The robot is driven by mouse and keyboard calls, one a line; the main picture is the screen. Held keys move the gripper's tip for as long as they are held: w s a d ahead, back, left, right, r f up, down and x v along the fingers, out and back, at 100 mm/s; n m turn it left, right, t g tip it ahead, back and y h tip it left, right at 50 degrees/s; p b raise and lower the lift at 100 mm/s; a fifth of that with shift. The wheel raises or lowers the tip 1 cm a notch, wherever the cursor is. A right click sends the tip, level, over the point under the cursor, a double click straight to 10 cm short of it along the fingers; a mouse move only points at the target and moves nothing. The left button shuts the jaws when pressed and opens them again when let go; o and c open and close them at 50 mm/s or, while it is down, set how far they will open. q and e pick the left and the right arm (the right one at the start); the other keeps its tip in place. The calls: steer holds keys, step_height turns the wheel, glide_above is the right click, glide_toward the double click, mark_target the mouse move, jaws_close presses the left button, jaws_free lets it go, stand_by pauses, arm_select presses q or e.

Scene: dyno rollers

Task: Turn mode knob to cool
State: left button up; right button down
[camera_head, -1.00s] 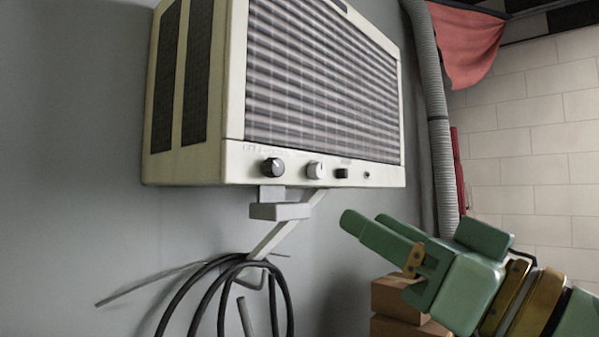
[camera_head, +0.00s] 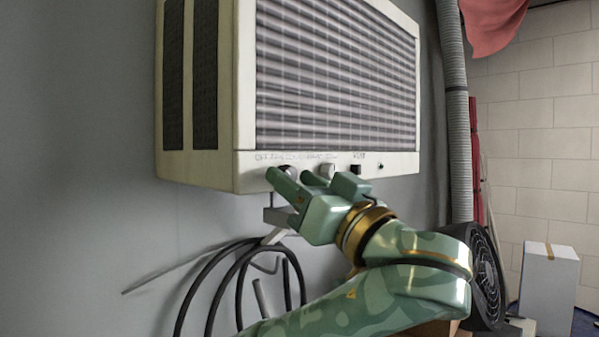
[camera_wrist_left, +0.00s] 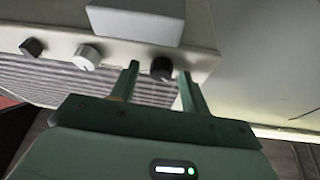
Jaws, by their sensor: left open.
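The air conditioner (camera_head: 215,176) is a cream box on the grey wall, with a row of controls below its grille. The black knob (camera_head: 288,171) at the left of this row is partly hidden behind my left gripper (camera_head: 277,181) in the head view. Small lettering, hard to read, runs above it. In the left wrist view the black knob (camera_wrist_left: 161,68) shows between the two green fingers of my open left gripper (camera_wrist_left: 159,80). I cannot tell whether the fingers touch it. The knob's pointer direction is unclear. My right gripper is not in view.
A bracket (camera_head: 281,217) and black cables (camera_head: 240,270) are below the unit. A grey hose (camera_head: 458,130) runs down the right, with a white box (camera_head: 549,285) on the floor.

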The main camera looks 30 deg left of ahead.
arm_select(q)
steer(key=shift+s+a, duration=0.1)
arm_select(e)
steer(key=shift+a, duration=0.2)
arm_select(q)
steer(key=c, duration=1)
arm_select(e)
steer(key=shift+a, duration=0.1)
